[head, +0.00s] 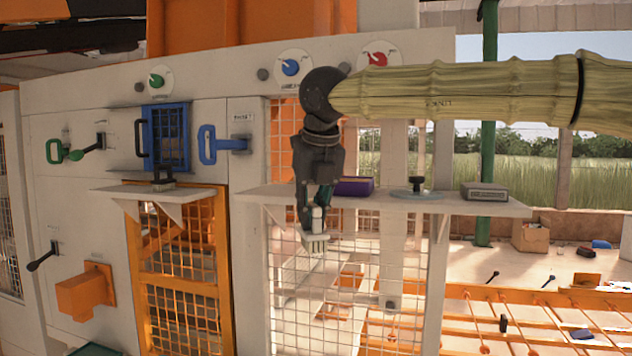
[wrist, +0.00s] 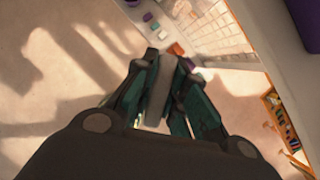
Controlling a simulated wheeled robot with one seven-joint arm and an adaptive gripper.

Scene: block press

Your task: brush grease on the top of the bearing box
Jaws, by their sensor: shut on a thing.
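My gripper (head: 316,205) points down in front of the long white shelf and is shut on a pale brush (head: 316,245). The brush's bristle end hangs below the shelf level, in front of the mesh panel. In the wrist view a grey handle (wrist: 158,100) shows between the dark green fingers. An orange box (head: 85,292) sticks out from the panel at lower left, well away from my gripper. It looks like the bearing box, but I cannot read a label on it. Its top looks bare, though small in view.
The long shelf (head: 455,207) holds a purple block (head: 354,186), a dark-knobbed disc (head: 416,188) and a grey box (head: 486,191). A small shelf (head: 110,193) juts out on the left. Levers and a blue handle (head: 210,145) line the panel.

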